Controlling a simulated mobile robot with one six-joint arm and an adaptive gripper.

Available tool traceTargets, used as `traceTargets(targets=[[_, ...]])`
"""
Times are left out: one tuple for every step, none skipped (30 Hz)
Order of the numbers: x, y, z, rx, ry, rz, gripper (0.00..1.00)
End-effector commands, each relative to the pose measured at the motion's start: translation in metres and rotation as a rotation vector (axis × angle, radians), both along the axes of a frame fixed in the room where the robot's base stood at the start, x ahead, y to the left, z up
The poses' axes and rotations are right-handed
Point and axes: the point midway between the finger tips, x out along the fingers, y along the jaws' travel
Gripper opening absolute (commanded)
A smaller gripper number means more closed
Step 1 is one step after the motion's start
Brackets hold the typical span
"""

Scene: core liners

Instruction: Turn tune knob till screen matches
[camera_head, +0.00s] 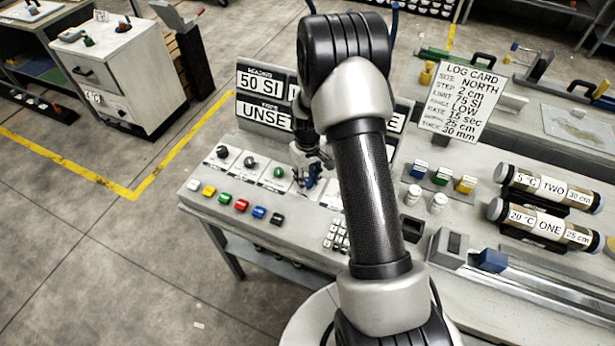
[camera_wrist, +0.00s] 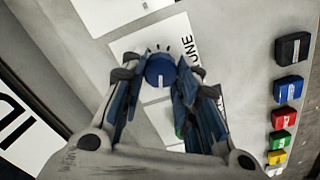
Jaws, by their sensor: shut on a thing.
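A blue round knob (camera_wrist: 159,70) with a white pointer line sits between the fingertips of my gripper (camera_wrist: 160,78) in the wrist view. The gripper is shut on it from both sides. A white label (camera_wrist: 187,48) beside it shows the letters "ONE"; the fingers may hide more. In the head view my gripper (camera_head: 313,175) is at the right end of the knob row. The upper screen (camera_head: 265,82) reads "50 SI" and the lower screen (camera_head: 263,115) reads "UNSET"; my arm hides parts of the display to their right.
Dark knobs (camera_head: 249,162) and a green knob (camera_head: 278,172) stand left of my gripper. Several coloured buttons (camera_head: 241,205) line the panel's front. A log card (camera_head: 462,103) stands behind, listing settings such as "NORTH" and "15 sec". Labelled core tubes (camera_head: 545,222) lie at the right.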

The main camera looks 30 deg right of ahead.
Motion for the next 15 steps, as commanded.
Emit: traceTargets(targets=[[0.0001, 0.0, 0.0001, 0.0, 0.0, 0.0, 0.05], [0.0001, 0.0, 0.0001, 0.0, 0.0, 0.0, 0.05], [0.0001, 0.0, 0.0001, 0.0, 0.0, 0.0, 0.05], [0.0001, 0.0, 0.0001, 0.0, 0.0, -0.001, 0.05], [0.0001, 0.0, 0.0001, 0.0, 0.0, -0.001, 0.05], [0.0001, 0.0, 0.0001, 0.0, 0.0, -0.001, 0.05], [0.0001, 0.0, 0.0001, 0.0, 0.0, -0.001, 0.29], [0.0001, 0.0, 0.0001, 0.0, 0.0, -0.001, 0.31], [0.0001, -0.0001, 0.0001, 0.0, 0.0, -0.001, 0.34], [0.0001, -0.0001, 0.0001, 0.0, 0.0, -0.001, 0.36], [0.0001, -0.0001, 0.0001, 0.0, 0.0, -0.001, 0.38], [0.0001, -0.0001, 0.0001, 0.0, 0.0, -0.001, 0.41], [0.0001, -0.0001, 0.0001, 0.0, 0.0, -0.001, 0.43], [0.0001, -0.0001, 0.0001, 0.0, 0.0, -0.002, 0.45], [0.0001, -0.0001, 0.0001, 0.0, 0.0, -0.002, 0.47]])
